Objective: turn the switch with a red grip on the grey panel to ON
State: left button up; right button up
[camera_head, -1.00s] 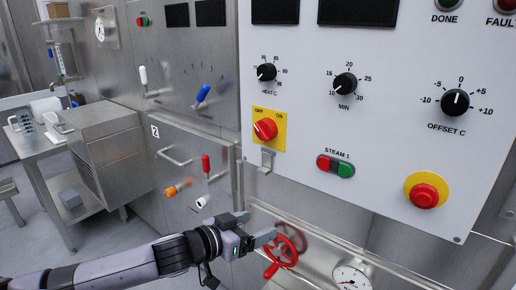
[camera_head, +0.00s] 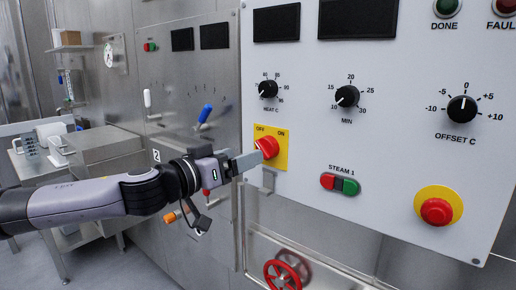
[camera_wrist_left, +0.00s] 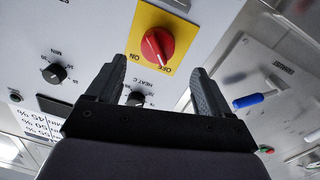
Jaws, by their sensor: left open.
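The switch with a red grip (camera_head: 267,147) sits on a yellow plate (camera_head: 281,157) marked OFF and ON, on the light grey panel (camera_head: 300,110). In the left wrist view the red grip (camera_wrist_left: 157,45) shows whole, and its white mark points toward OFF. My left gripper (camera_head: 252,160) is at the lower left of the switch, its fingertips close to the grip. In the left wrist view the jaws (camera_wrist_left: 160,85) are open and empty, with the grip ahead of the gap between them. I cannot tell whether a finger touches it. My right gripper is not in view.
Black dials, such as the heat dial (camera_head: 268,89), sit above and right of the switch. A metal hasp (camera_head: 267,181) is just below the plate. The red-green STEAM 1 button (camera_head: 340,184), red stop button (camera_head: 436,211), red valve wheel (camera_head: 283,275) and blue-handled lever (camera_head: 205,114) are nearby.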

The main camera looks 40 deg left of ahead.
aim_at(265, 149)
pick_arm(q)
jog(key=w+d+p, duration=0.1)
jog(key=w+p, duration=0.2)
jog(key=w, duration=0.3)
jog(key=shift+p, duration=0.4)
jog(key=shift+w+d, duration=0.1)
jog(key=c, duration=1)
